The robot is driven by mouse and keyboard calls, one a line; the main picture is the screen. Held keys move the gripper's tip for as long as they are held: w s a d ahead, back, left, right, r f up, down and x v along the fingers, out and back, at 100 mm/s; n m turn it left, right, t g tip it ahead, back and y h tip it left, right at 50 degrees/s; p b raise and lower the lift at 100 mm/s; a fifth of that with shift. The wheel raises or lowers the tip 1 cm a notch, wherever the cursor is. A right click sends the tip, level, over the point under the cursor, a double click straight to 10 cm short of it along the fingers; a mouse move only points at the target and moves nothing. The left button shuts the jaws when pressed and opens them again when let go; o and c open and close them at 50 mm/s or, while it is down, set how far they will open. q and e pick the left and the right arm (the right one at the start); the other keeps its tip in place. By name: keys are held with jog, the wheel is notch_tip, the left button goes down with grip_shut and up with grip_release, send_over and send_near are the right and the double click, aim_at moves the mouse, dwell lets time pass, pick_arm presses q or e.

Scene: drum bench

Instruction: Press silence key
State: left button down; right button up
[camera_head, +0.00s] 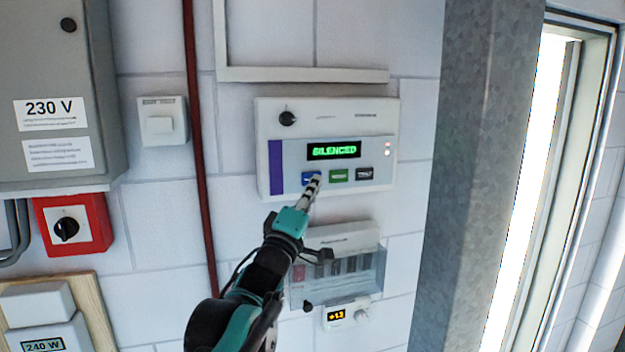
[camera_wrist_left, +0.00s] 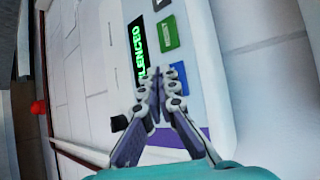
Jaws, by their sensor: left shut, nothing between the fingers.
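A white alarm panel (camera_head: 270,122) with a grey face hangs on the wall. Its display (camera_head: 334,151) reads "SILENCED" in green; it also shows in the left wrist view (camera_wrist_left: 137,48). Below the display is a row of keys: a blue key (camera_head: 311,178), a green key (camera_head: 338,175) and a dark key (camera_head: 365,174). My left gripper (camera_head: 315,180) is shut and empty, with its tips at the blue key, partly covering it. In the left wrist view the fingertips (camera_wrist_left: 157,75) hide part of the blue key (camera_wrist_left: 178,76). Whether they touch it I cannot tell. My right gripper is not in view.
A red pipe (camera_head: 197,130) runs down the wall to the left. A metal post (camera_head: 470,150) stands at right. A grey cabinet (camera_head: 60,90) is at left.

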pick_arm(q)
jog(key=shift+s+d+p, duration=0.15)
jog(key=shift+s+d, duration=0.15)
jog(key=shift+s, duration=0.65)
jog(key=shift+s+d+p, duration=0.1)
jog(key=shift+s+d, duration=0.2)
jog(key=shift+s, duration=0.65)
jog(key=shift+s+d+p, duration=0.15)
jog(key=shift+s+d, duration=0.15)
jog(key=shift+s, duration=0.65)
jog(key=s+a+f+m+g+y+b, duration=0.15)
jog(key=a+f+b, duration=0.35)
jog(key=f, duration=0.8)
jog(key=s+a+f+m+g+y+b, duration=0.1)
jog(key=s+a+f+g+y+b, duration=0.2)
jog(key=f+b, duration=0.7)
jog(key=s+a+f+m+g+y+b, duration=0.1)
jog(key=s+a+f+g+y+b, duration=0.3)
jog(key=f, duration=1.2)
jog(key=s+a+f+m+g+b, duration=0.2)
jog(key=s+f+b, duration=0.2)
jog(key=f, duration=0.8)
jog(key=s+a+f+m+g+b, duration=0.2)
jog(key=s+f+b, duration=0.2)
jog(key=s+f, duration=0.3)
jog(key=s+a+f+m+g+b, duration=0.2)
jog(key=s+f+b, duration=0.2)
jog(key=f, duration=1.2)
jog(key=shift+s+f, duration=0.35)
jog(key=shift+s, duration=0.3)
